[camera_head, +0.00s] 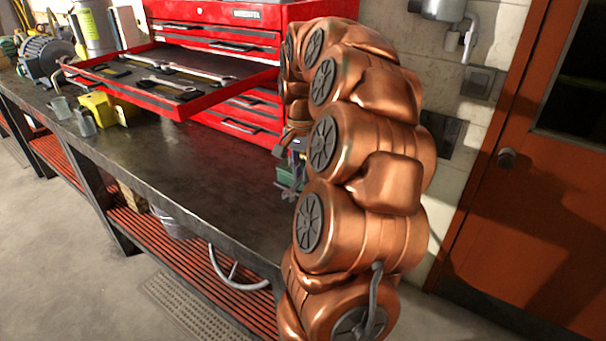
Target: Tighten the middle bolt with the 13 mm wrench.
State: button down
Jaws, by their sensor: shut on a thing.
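The open red drawer (187,108) at the left holds several silver wrenches (195,72) lying flat. I cannot read their sizes. My copper arm covers the right middle of the view. My gripper (286,148) shows only as a small dark part at the left edge of the arm, close above a green and grey device (289,175) on the bench. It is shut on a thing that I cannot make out. I cannot see the middle bolt. The arm hides most of the gripper and the device.
The red tool chest (220,12) stands at the back of the dark workbench (185,165). A grey motor (42,55), a yellow block (98,107) and metal cups (84,122) stand at the left. The bench front is clear. An orange door (535,200) is at the right.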

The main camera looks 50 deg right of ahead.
jog(key=shift+w+f+m+b, duration=0.2)
jog(key=shift+w+m+b, duration=0.1)
jog(key=shift+m+b, duration=0.3)
jog(key=shift+w+a+r+m, duration=0.1)
jog(key=shift+w+r+m, duration=0.15)
jog(key=shift+m, duration=0.15)
jog(key=shift+w+m+b, duration=0.75)
jog(key=shift+m+b, duration=0.35)
jog(key=shift+m, duration=0.1)
jog(key=shift+w+d+m+b, duration=0.2)
jog(key=shift+w+m+b, duration=0.5)
jog(key=shift+m, duration=0.5)
jog(key=shift+f, duration=0.1)
